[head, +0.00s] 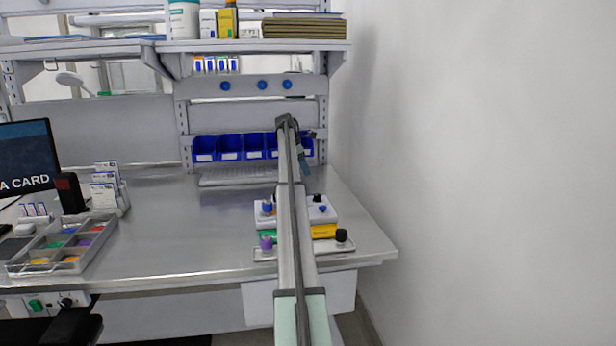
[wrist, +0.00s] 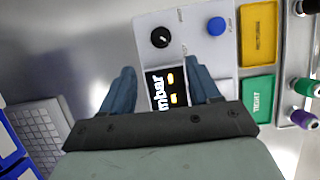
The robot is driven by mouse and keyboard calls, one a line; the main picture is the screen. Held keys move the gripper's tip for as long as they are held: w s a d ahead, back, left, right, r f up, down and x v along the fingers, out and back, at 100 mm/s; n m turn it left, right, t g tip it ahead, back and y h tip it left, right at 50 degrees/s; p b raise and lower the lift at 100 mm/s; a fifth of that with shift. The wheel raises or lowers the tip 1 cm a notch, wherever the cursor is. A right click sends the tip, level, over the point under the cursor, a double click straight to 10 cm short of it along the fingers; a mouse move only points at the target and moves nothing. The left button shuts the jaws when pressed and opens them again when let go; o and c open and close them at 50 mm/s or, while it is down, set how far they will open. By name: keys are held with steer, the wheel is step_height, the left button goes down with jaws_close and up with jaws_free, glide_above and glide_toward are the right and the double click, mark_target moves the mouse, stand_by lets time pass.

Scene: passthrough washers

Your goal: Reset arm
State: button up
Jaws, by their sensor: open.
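My gripper (wrist: 162,73) is open, with its two blue-grey fingers apart and nothing held between them. In the wrist view it is over a white panel (wrist: 190,18) with a black knob (wrist: 160,37), a blue button (wrist: 216,26) and a dark display (wrist: 166,88) reading "mbar". The display shows between the fingers, partly hidden by the gripper body. In the head view my arm reaches forward over the bench, and the gripper (head: 304,168) hangs above its back right part. The arm hides part of the panel there.
A yellow plate (wrist: 258,32), a green plate (wrist: 257,97) and several coloured knobs lie beside the panel. A keyboard (head: 235,177) and blue bins (head: 230,148) stand behind. A sorting tray (head: 95,240) and monitor (head: 27,158) are left. The bench middle (head: 185,220) is clear; a wall is right.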

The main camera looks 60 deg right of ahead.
steer(key=shift+w+a+r, duration=0.1)
steer(key=shift+a+r, duration=0.05)
steer(key=shift+r, duration=0.25)
stand_by(0.3)
